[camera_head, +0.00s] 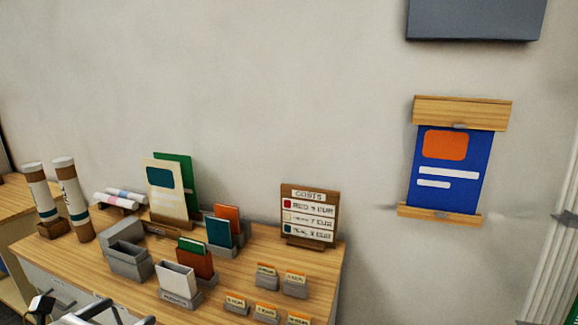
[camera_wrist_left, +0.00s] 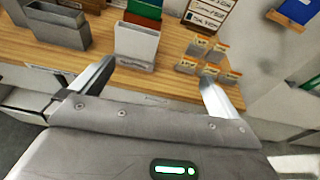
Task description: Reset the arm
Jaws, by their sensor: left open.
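My left gripper (camera_wrist_left: 155,85) shows in the left wrist view with its two fingers wide apart and nothing between them. It is in front of the edge of a wooden table (camera_wrist_left: 152,78). In the head view only a small part of my left arm and gripper shows at the bottom left edge. My right gripper is in neither view.
The table (camera_head: 240,268) holds grey card boxes (camera_head: 128,262), a white holder (camera_head: 176,278), small price tags (camera_head: 266,270) and a costs sign (camera_head: 309,212). Two tubes (camera_head: 72,200) stand at the left. A blue poster (camera_head: 447,175) hangs on the wall.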

